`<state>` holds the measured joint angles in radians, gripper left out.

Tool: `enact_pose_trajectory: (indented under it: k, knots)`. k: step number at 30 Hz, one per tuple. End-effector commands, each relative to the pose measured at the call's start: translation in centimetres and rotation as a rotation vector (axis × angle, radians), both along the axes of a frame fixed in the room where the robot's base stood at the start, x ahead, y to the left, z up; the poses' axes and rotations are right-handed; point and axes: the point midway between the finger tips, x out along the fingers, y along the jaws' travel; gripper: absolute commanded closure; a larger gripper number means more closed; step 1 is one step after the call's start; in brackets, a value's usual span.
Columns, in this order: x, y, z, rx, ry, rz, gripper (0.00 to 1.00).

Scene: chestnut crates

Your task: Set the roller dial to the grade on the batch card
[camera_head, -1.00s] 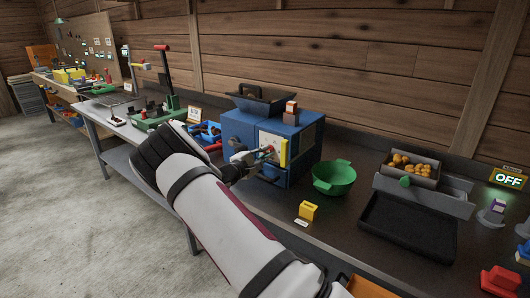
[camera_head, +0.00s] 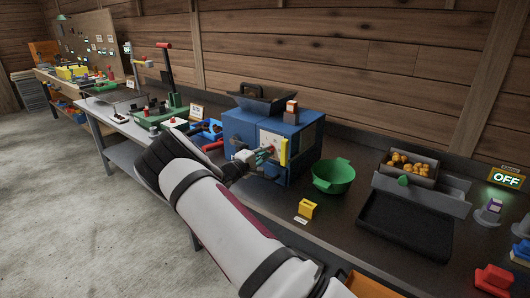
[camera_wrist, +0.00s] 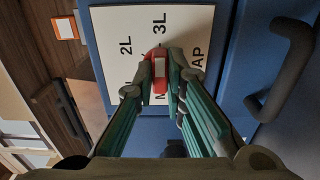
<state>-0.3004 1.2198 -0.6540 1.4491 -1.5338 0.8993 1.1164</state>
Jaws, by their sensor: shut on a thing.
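The roller dial (camera_wrist: 158,60) is a red knob with a pale stripe on a white plate (camera_wrist: 110,22), on the front of a blue machine (camera_head: 245,138). The plate reads 2L, 3L and other marks partly hidden by the fingers, one ending in AP. The stripe points roughly toward 3L, but I cannot tell exactly. My gripper (camera_wrist: 160,78) has its green-linked fingers closed on the dial; it also shows in the head view (camera_head: 264,156). An orange-edged card (camera_wrist: 66,28), perhaps the batch card, is too small to read.
A green bowl (camera_head: 333,177) and a yellow block (camera_head: 306,209) stand right of the machine. A black tray (camera_head: 405,226) and a bin of chestnuts (camera_head: 410,169) lie farther right, by a lit OFF sign (camera_head: 506,179). A dark handle (camera_wrist: 284,68) sticks out beside the plate.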

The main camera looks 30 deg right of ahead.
Motion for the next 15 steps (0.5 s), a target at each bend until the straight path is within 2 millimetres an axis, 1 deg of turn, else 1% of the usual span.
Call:
enact_pose_trajectory:
  k: [1,6,7,9,15]
  knots:
    - [-0.25,-0.60,0.31,-0.006,-0.004,-0.010,1.00]
    - [-0.28,-0.62,0.30,-0.005,-0.004,-0.010,1.00]
    - [-0.28,-0.61,0.29,-0.005,-0.004,-0.010,0.82]
    - [-0.29,-0.63,0.28,-0.005,-0.004,-0.010,0.68]
    - [-0.31,-0.57,0.13,-0.004,-0.001,-0.010,0.68]
